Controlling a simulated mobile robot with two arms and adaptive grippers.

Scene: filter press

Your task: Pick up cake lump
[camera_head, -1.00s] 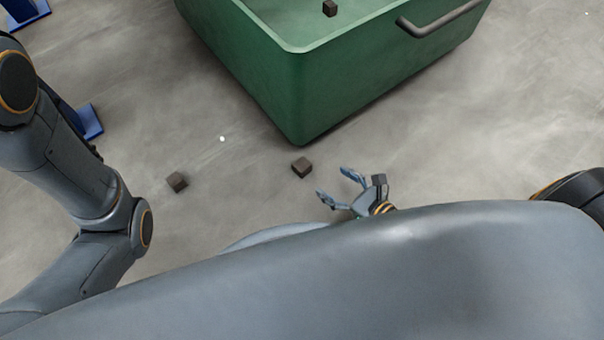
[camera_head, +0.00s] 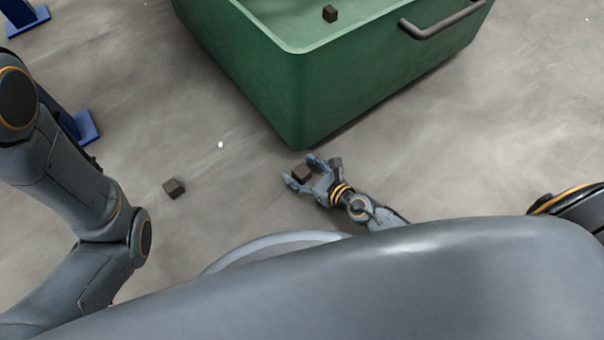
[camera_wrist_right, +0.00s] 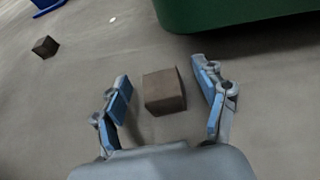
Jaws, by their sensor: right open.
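A dark brown cake lump (camera_head: 302,174) lies on the floor by the near corner of the green bin. My right gripper (camera_head: 301,170) is open, with its fingers on either side of this lump. In the right wrist view the lump (camera_wrist_right: 164,91) sits between the two blue-padded fingertips (camera_wrist_right: 167,92), with a gap to each finger. A second lump (camera_head: 174,188) lies on the floor to the left, and it also shows in the right wrist view (camera_wrist_right: 45,47). A third lump (camera_head: 330,13) is inside the bin. My left gripper is not in view.
The green bin (camera_head: 300,95) with a metal handle (camera_head: 442,20) stands just beyond the right gripper. Blue feet of a structure (camera_head: 86,128) stand at the left. The floor between the second lump and the bin is clear except for a small white spot (camera_head: 221,144).

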